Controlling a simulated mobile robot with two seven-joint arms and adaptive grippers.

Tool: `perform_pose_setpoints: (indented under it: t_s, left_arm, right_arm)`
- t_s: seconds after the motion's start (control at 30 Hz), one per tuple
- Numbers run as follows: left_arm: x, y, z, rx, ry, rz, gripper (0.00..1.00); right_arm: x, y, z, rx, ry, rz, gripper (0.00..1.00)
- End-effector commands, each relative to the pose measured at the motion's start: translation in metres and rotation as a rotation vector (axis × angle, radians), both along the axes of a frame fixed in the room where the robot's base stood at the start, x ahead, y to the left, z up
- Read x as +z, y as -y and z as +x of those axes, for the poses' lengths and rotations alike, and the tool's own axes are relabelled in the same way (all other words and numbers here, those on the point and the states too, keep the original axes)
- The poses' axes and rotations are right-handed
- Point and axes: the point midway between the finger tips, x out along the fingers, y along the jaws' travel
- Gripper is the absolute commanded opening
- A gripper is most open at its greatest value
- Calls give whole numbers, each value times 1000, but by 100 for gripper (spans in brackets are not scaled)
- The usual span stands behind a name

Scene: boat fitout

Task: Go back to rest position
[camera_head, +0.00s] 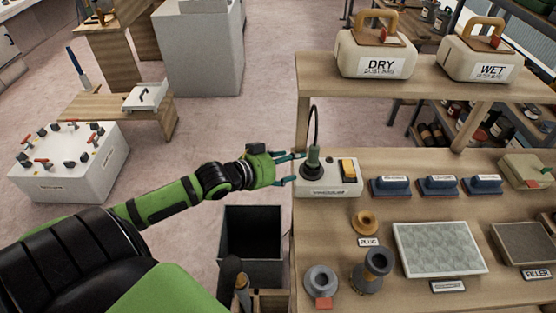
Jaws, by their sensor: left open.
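My left gripper (288,168) is at the left edge of the workbench (380,288), with its arm stretched in from the lower left. Its fingers are open and point right, just left of a white box (327,190) with a green plug-like piece, a black cord and a yellow switch. I cannot tell whether a fingertip touches the box. Nothing shows between the fingers. My right gripper is not in view.
Blue blocks (438,187), a grey-green panel (440,249) and round fittings (371,270) lie on the bench. The DRY (374,54) and WET (481,56) cases stand on the shelf above. A dark open bin (253,270) stands below my left forearm.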

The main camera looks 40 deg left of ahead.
Motion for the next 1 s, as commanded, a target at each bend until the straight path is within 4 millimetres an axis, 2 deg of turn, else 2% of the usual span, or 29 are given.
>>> perform_pose_setpoints:
  t_s: [0.1,0.3,0.67,0.77,0.83,1.0]
  left_arm:
    - [5,-3,-16,-3,-4,2,66]
    - [12,-8,-30,0,-3,1,66]
    - [12,-8,-36,1,-9,2,66]
    - [-5,0,-46,10,-57,18,66]
    - [-26,12,-61,23,-129,42,66]
    - [-78,50,-118,57,-371,129,66]
  right_arm:
    - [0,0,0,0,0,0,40]
    - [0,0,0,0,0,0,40]
    - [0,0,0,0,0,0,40]
    - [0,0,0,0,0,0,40]
    - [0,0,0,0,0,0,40]
    - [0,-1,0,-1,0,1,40]
